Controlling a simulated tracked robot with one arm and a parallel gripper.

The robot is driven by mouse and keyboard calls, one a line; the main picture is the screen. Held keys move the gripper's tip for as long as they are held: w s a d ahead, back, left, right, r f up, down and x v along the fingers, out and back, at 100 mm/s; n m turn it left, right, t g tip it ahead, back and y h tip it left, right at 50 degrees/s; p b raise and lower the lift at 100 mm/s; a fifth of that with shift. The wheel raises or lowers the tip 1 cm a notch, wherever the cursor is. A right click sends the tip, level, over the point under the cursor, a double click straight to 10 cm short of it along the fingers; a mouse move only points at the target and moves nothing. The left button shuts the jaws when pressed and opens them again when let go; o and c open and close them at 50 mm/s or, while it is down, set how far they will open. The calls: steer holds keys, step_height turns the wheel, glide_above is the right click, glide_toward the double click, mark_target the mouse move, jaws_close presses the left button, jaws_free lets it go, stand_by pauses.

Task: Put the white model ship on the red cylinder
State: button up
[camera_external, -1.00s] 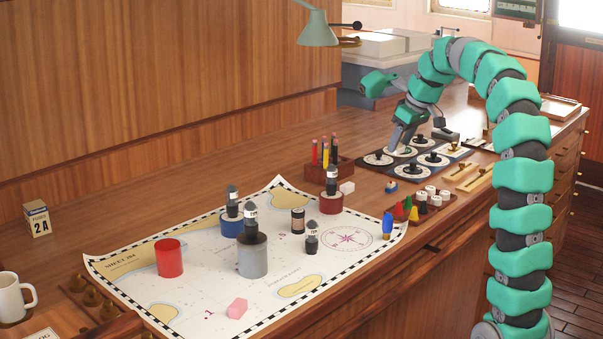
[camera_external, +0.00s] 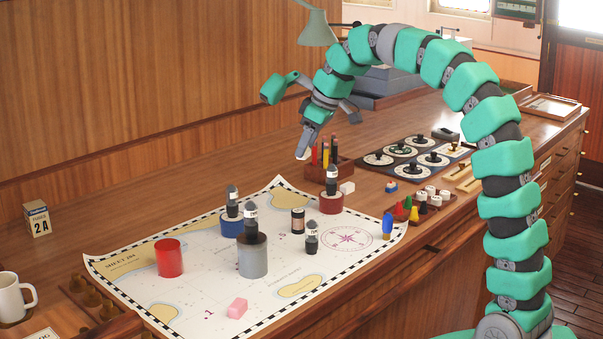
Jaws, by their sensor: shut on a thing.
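The red cylinder (camera_external: 169,258) stands upright on the left part of the chart, with nothing on its top. My gripper (camera_external: 306,146) points down over the desk, behind and to the right of the red cylinder and well apart from it. It is shut on a small white thing (camera_external: 301,154), seemingly the white model ship. Only its lower end shows below the fingers, so its shape is mostly hidden.
Dark labelled pieces stand on a grey cylinder (camera_external: 252,258), a blue cylinder (camera_external: 231,227) and a dark red cylinder (camera_external: 331,204). A pen holder (camera_external: 343,170) is just right of my gripper. A pink block (camera_external: 237,308) lies on the chart (camera_external: 195,300). A mug (camera_external: 12,298) stands at far left.

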steer(key=s+a+n+g+p, duration=0.2)
steer(key=s+a+n+p, duration=0.15)
steer(key=s+a, duration=1.55)
steer(key=p, duration=0.3)
glide_above(163, 244)
steer(key=d, duration=0.2)
steer(key=shift+n, duration=0.45)
step_height(163, 244, down, 13)
steer(key=shift+s+a+r, duration=0.1)
steer(key=shift+a+r, duration=0.05)
steer(key=shift+f+p, duration=0.4)
steer(key=shift+f, duration=1.35)
